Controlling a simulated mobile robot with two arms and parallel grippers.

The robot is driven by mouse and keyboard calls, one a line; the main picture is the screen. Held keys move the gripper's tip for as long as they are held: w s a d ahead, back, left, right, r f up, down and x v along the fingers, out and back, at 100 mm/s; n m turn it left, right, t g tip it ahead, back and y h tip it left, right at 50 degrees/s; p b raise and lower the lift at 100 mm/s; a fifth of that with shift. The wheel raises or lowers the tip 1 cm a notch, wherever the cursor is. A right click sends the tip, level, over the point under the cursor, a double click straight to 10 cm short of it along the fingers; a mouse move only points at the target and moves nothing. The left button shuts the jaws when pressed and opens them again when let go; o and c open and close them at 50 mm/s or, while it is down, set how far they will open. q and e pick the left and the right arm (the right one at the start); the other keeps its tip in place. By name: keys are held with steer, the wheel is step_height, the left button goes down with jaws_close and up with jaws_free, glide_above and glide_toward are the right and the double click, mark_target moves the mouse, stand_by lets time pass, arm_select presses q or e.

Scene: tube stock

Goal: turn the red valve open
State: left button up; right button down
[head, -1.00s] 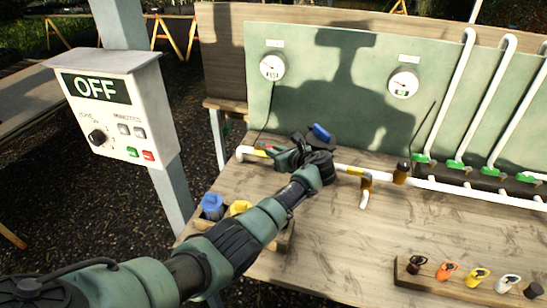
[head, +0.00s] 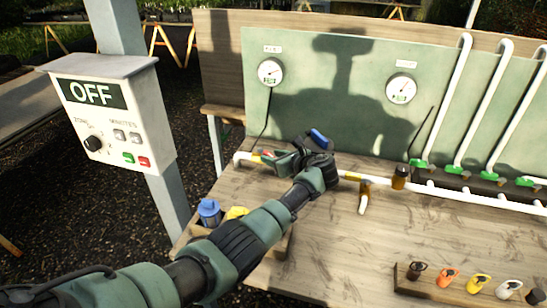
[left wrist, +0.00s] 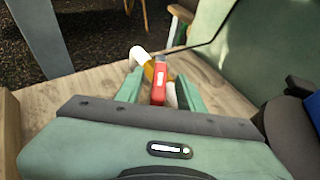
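The red valve handle (left wrist: 158,88) shows in the left wrist view between the two green fingertips of my left gripper (left wrist: 158,92). It sits by a yellow-banded white pipe (left wrist: 141,56). A gap shows on each side of the handle, so the fingers look open around it, apart from it. In the head view my left gripper (head: 277,161) reaches the pipe's left end, and only a bit of red (head: 268,153) shows there; the rest is hidden. My right gripper is in neither view.
A dark body with a blue part (head: 319,138) is close beside my left wrist. Two gauges (head: 270,72) hang on the green panel (head: 330,105). An OFF control box (head: 112,115) stands left. A rack of coloured caps (head: 450,291) lies front right.

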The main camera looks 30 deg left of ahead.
arm_select(q)
steer(key=shift+d, duration=0.1)
steer(key=v, duration=0.7)
steer(key=shift+s+d, duration=0.2)
steer(key=shift+d, duration=0.05)
steer(key=shift+r, duration=0.15)
